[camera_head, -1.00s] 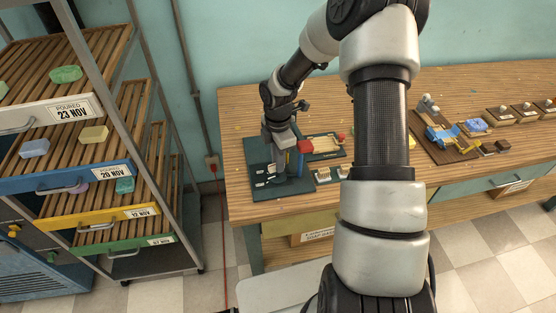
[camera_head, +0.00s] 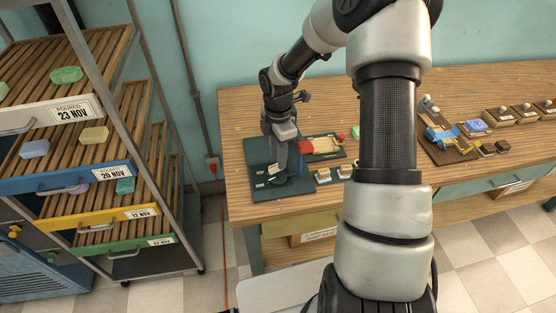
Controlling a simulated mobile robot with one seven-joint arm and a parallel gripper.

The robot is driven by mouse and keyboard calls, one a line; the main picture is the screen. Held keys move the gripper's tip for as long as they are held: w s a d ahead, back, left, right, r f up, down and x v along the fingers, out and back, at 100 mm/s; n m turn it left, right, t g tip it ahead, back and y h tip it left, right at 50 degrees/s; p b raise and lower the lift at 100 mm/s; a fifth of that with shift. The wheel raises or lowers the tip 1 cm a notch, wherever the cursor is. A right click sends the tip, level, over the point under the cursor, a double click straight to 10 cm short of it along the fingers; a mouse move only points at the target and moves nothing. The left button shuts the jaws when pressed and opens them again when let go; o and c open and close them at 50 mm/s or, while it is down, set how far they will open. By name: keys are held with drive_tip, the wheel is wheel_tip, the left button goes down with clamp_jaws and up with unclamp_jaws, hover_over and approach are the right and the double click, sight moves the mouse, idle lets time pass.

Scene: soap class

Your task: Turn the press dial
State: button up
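The press appears as a dark green base plate (camera_head: 262,186) with a blue and red part beside it, at the left end of the wooden bench. A small pale piece, perhaps the dial, shows on the plate (camera_head: 273,171); it is too small to be sure. My gripper (camera_head: 278,172) points down over the plate, close to this piece. Its fingertips are too small to tell whether they touch it or whether they are open or shut. My forearm hides part of the bench middle.
The wooden bench (camera_head: 240,128) carries a red-ended wooden mould (camera_head: 322,146), small stamps (camera_head: 323,176) and a blue and yellow tool (camera_head: 441,136). A drying rack (camera_head: 118,172) with soaps stands at left. The bench's left corner is clear.

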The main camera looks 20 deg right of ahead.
wheel_tip(320, 180, up, 14)
drive_tip(key=shift+p, duration=0.3)
drive_tip(key=shift+s+r, duration=0.1)
drive_tip(key=shift+r, duration=0.1)
